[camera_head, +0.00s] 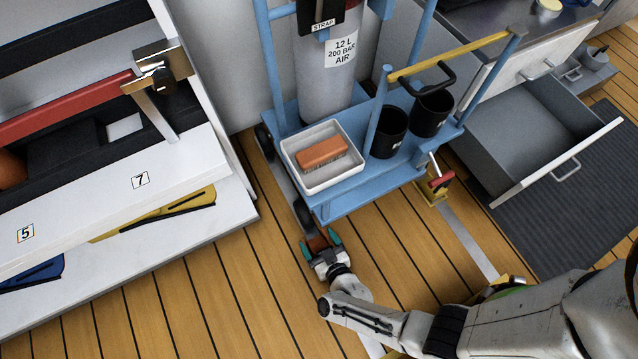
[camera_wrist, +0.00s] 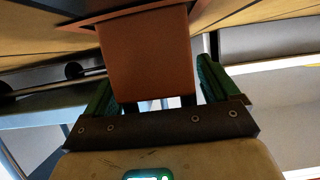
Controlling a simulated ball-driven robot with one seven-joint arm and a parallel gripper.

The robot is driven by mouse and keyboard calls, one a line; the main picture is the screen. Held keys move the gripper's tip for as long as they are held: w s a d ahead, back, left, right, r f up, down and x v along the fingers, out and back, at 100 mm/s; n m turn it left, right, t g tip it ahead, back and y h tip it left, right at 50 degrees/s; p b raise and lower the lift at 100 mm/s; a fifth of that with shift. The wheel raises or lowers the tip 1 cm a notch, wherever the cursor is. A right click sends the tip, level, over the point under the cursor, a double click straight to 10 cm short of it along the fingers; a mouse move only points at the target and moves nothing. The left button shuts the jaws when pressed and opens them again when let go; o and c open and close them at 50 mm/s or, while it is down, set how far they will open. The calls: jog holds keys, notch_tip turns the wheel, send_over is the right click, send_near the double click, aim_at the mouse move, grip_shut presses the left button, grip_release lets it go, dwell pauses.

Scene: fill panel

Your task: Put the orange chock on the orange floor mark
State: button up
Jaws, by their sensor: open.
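The orange chock (camera_head: 318,243) is on the wooden floor beside the blue cart, between my gripper's green-padded fingers. It also shows large in the wrist view (camera_wrist: 148,55). My gripper (camera_head: 319,239) is open around it, with a finger on each side. In the wrist view a gap shows between the chock and the fingers (camera_wrist: 155,92). A flat brown-orange piece (camera_wrist: 85,22) spreads out at the chock's far end. I cannot tell whether it is the floor mark or part of the chock. No separate orange floor mark is clear in the head view.
The blue cart (camera_head: 350,198) stands just beyond my gripper, carrying a white tray (camera_head: 346,181) with an orange-brown brush (camera_head: 322,151) and two black cups. An open drawer (camera_head: 530,130) juts out at right. Floor at lower left is clear.

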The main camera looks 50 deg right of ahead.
jog(key=shift+d+f, duration=0.1)
jog(key=shift+f, duration=0.15)
jog(key=p+v, duration=0.5)
jog(key=v, duration=0.7)
jog(key=shift+r, duration=0.4)
